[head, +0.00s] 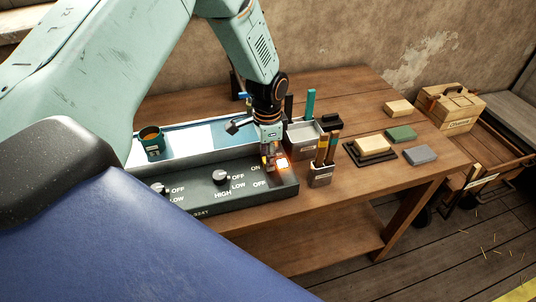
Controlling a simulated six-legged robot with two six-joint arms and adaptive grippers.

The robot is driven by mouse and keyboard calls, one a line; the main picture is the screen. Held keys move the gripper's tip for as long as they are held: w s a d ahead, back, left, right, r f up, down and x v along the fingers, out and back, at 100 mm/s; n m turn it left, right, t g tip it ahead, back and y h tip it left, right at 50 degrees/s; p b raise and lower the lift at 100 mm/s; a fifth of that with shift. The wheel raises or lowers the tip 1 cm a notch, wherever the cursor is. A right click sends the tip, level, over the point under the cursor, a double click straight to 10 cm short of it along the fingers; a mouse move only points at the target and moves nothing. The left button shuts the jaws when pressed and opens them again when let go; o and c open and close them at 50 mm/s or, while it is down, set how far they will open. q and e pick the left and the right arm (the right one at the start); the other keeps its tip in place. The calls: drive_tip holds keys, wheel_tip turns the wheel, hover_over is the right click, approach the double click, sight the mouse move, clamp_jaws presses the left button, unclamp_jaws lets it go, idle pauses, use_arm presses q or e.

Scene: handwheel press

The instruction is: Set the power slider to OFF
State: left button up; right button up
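The dark control panel (222,195) lies along the front of the wooden table. Its right end carries an ON label and, nearer to me, an OFF label. My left gripper (269,165) points down over this end, just right of the ON label. A small lit orange-white patch (283,163) glows beside its fingertips. I cannot make out the power slider itself; the fingers cover that spot. Whether they touch it or are open or shut is too small to tell. My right gripper is not in view.
A brush holder (321,176) stands close to the right of the panel. Behind are a grey box (303,141) and a green cup (151,141). Several blocks lie farther right on the table (350,85).

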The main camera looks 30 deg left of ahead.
use_arm(q)
drive_tip(key=shift+d, duration=0.2)
drive_tip(key=shift+w+a+f, duration=0.1)
drive_tip(key=shift+w+a, duration=0.1)
drive_tip(key=c, duration=0.3)
clamp_jaws()
